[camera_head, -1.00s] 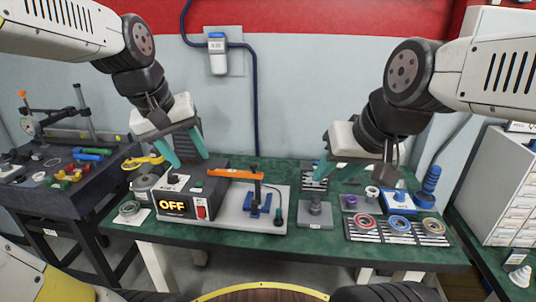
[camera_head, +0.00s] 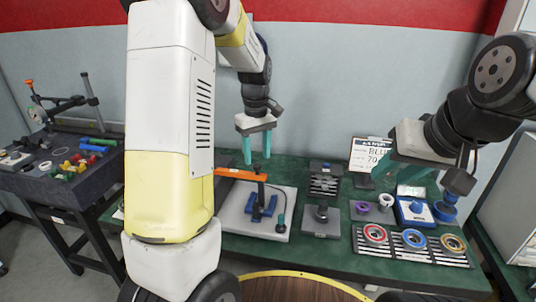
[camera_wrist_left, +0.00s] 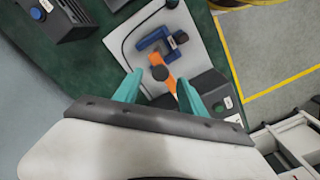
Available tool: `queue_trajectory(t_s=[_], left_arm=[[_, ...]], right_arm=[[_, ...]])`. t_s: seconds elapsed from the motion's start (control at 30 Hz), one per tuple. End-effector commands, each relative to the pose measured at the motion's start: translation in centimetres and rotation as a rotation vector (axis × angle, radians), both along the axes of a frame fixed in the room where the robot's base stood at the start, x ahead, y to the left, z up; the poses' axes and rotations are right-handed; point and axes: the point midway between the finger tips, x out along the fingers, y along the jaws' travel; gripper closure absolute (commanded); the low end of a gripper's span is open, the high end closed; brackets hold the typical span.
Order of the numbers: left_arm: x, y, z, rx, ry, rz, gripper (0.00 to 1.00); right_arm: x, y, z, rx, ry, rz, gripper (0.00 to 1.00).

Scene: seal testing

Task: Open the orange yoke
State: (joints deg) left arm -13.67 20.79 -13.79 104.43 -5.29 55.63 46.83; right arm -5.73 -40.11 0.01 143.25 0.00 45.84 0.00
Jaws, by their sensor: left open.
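The orange yoke (camera_head: 240,175) is a flat bar with a dark knob, lying level over the grey plate and the blue clamp (camera_head: 262,207). Its left part is hidden behind my left arm in the head view. My left gripper (camera_head: 257,158) is open, pointing down above and behind the yoke's knob end. In the left wrist view the yoke (camera_wrist_left: 168,84) lies between and beyond the open fingers (camera_wrist_left: 158,90), and no contact shows. My right gripper (camera_head: 408,180) is open at the right, near the blue-handled device (camera_head: 445,210).
The grey base plate (camera_head: 236,222) carries the clamp and a cabled probe. The black control box shows in the left wrist view (camera_wrist_left: 205,92). A sign, a blue gauge (camera_head: 413,211) and several coloured rings in a tray stand at right. My left arm blocks the table's left part.

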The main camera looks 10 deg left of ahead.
Motion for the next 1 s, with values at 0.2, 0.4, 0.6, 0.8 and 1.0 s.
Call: queue_trajectory(t_s=[0.2,0.4,0.6,0.8,1.0], left_arm=[[0.0,0.0,-2.5,0.0,0.0,-0.001,0.52],[0.0,0.0,-3.0,-0.001,-0.001,-0.001,0.52],[0.0,0.0,-3.0,-0.001,-0.001,-0.001,0.63],[0.0,0.0,-3.0,-0.001,-0.001,-0.001,1.0],[0.0,0.0,-3.0,-0.001,-0.001,-0.001,1.0]], right_arm=[[0.0,0.0,0.0,0.0,0.0,0.0,0.64],[0.0,0.0,0.0,0.0,0.0,0.0,0.64],[0.0,0.0,0.0,0.0,0.0,0.0,0.64],[0.0,0.0,0.0,0.0,0.0,0.0,0.64],[0.0,0.0,0.0,0.0,0.0,0.0,0.64]])
